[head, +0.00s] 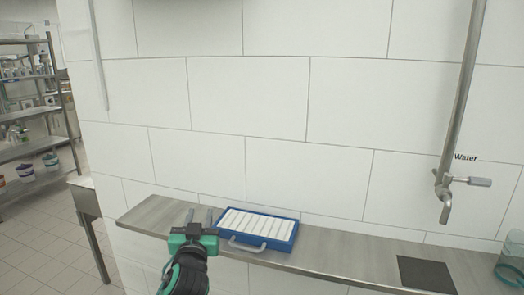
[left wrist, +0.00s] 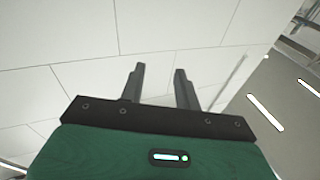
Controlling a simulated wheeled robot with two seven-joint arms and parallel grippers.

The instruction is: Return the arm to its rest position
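My left gripper (head: 199,216) is above the left part of the shelf in the head view, just left of a blue tray. In the left wrist view its two dark fingers (left wrist: 160,88) stand apart with nothing between them, facing the tiled wall. It is open and empty. My left arm comes up from the bottom of the head view. My right gripper is not in either view.
The blue tray (head: 225,230) with white slats and a grey handle lies on the shelf (head: 345,262). A tap (head: 445,195) labelled Water is on the wall at right, above a dark square mat (head: 425,273). A greenish transparent container (head: 510,262) stands at the right edge.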

